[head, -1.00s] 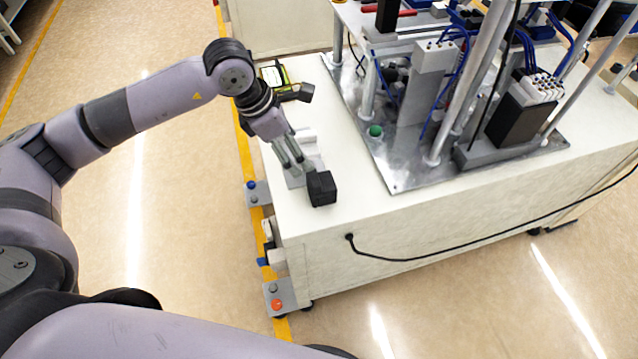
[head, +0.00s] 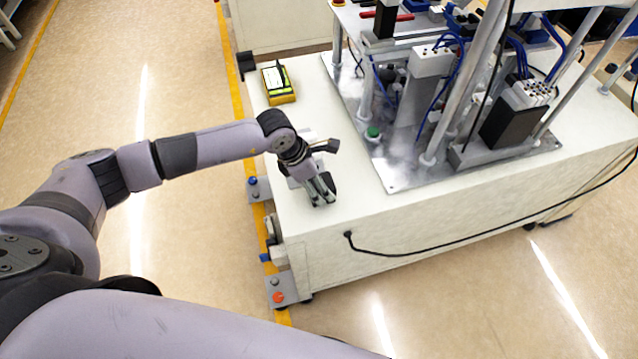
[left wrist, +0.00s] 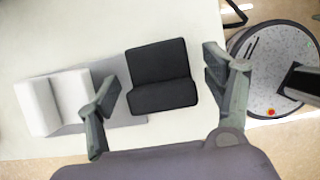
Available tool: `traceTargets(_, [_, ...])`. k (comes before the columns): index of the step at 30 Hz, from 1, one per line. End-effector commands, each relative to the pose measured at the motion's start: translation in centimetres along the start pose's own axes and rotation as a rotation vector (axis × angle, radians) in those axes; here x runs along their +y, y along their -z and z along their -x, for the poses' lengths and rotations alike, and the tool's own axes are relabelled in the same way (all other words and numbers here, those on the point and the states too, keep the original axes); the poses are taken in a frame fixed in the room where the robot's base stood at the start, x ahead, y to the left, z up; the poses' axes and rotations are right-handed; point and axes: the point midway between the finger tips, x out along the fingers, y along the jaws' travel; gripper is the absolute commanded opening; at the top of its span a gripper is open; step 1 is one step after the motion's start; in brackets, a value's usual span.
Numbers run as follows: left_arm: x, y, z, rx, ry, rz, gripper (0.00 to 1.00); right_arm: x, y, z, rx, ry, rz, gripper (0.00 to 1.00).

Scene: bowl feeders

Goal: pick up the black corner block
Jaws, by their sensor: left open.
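A gap shows between the block and each finger. In the head view my left gripper (head: 322,200) is over the block near the table's front left corner. It hides most of the block; only a dark edge (head: 331,183) shows beside the fingers. My right gripper is in neither view.
A white block (left wrist: 55,100) lies beside the left finger. A yellow device (head: 278,84) sits at the table's back left. A metal machine plate (head: 400,175) with posts stands to the right. A round grey base (left wrist: 275,70) shows past the table edge.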

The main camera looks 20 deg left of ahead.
Motion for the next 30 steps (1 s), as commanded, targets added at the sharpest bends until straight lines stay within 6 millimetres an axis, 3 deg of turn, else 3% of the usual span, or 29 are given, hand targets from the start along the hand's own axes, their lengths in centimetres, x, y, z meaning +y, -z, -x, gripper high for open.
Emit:
traceTargets(6, [0.02,0.0,-0.07,-0.001,0.0,0.0,0.74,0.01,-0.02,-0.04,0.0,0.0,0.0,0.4])
traceTargets(27, [0.04,-0.03,-0.01,-0.001,0.0,0.0,0.28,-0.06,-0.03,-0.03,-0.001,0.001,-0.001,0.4])
traceTargets(30, [0.04,-0.03,-0.01,-0.001,0.0,0.0,0.26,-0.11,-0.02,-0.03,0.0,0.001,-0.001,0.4])
